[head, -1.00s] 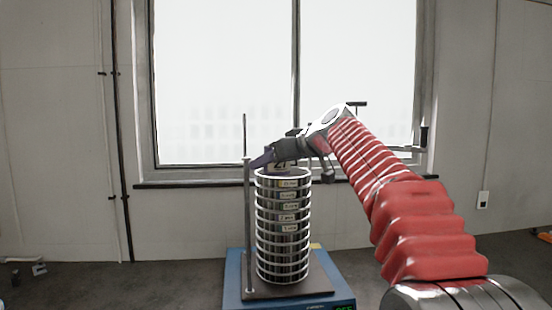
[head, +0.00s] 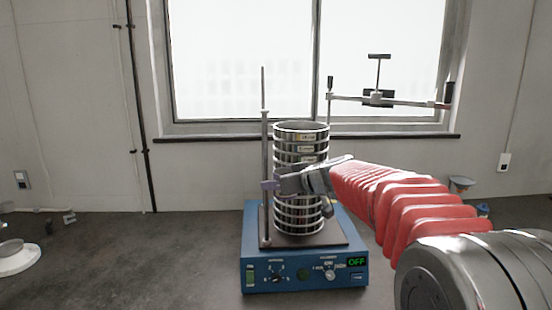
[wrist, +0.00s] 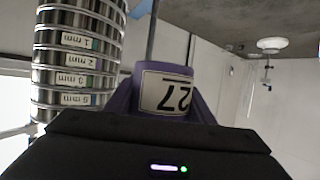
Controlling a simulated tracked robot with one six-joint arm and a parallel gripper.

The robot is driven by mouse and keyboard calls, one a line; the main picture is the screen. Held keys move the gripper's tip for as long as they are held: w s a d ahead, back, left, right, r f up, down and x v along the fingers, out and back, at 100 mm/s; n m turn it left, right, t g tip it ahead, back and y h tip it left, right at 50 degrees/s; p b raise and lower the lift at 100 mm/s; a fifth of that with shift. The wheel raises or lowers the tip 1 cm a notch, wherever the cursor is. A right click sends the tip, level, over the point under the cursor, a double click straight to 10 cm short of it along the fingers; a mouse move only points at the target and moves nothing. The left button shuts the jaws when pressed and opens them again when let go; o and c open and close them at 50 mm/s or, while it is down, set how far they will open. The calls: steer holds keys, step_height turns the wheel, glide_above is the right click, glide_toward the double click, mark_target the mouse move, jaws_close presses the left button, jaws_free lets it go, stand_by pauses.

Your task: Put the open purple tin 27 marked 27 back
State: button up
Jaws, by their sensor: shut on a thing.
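The purple tin 27 (wrist: 150,105) is between my gripper's fingers, its white label reading 27 upside down in the wrist view. In the head view only a small purple part (head: 270,187) shows at the tip of my gripper (head: 278,185). My gripper is shut on the tin, in front of the middle of the sieve stack (head: 301,150) and close to the left rod (head: 264,150). In the wrist view the stack (wrist: 75,60) stands beside the tin, with a gap at its upper part. The tin's opening and contents are hidden.
The stack stands on a blue shaker (head: 300,278) whose display reads OFF. A clamp bar with a T handle (head: 379,98) sits high at the right. A white round-based thing (head: 18,260) stands far left, and a small bowl (head: 460,184) at right. The left bench is mostly clear.

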steer(key=s+d+f+m+h, duration=0.2)
steer(key=s+d+f, duration=0.1)
steer(key=f, duration=0.5)
steer(key=s+d+f+m+t+h, duration=0.1)
steer(key=s+d+f+m+h, duration=0.1)
steer(key=s+f, duration=0.3)
steer(key=s+d+f+m+t+h, duration=0.1)
steer(key=s+d+f, duration=0.3)
steer(key=f, duration=0.9)
steer(key=shift+s+d+m+h, duration=0.2)
steer(key=shift+s+m+h, duration=0.3)
steer(key=shift+h, duration=0.3)
